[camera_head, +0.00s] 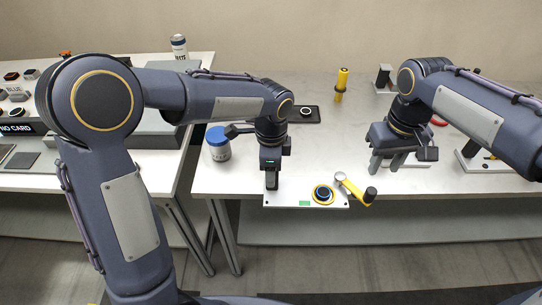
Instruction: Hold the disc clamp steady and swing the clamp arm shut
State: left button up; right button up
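The disc clamp's white base plate (296,201) lies near the front edge of the table. A round yellow-rimmed disc with a dark centre (322,194) sits on its right half. The yellow clamp arm (353,189) reaches out to the right of the disc and has a black knob (371,194). My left gripper (271,184) points down at the plate's left end; its fingers are seen edge-on, so their gap and any contact are unclear. My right gripper (386,164) is open and empty, above and to the right of the clamp arm.
A blue-lidded jar (217,143) stands left of my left gripper. A yellow bottle (341,82) and a dark tray with a round item (305,113) are farther back. Another table with several devices is at the left. The table between bottle and clamp is mostly clear.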

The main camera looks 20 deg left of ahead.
aim_at(372, 190)
pick_arm(q)
jog(key=shift+f, duration=1.55)
jog(key=shift+c, duration=0.2)
grip_shut()
jog(key=shift+c, duration=2.4)
grip_release()
jog(key=shift+c, duration=1.4)
pick_arm(e)
jog(key=shift+o, duration=1.2)
jog(key=shift+r, duration=0.5)
notch_tip(372, 190, down, 12)
jog(key=shift+f, duration=0.1)
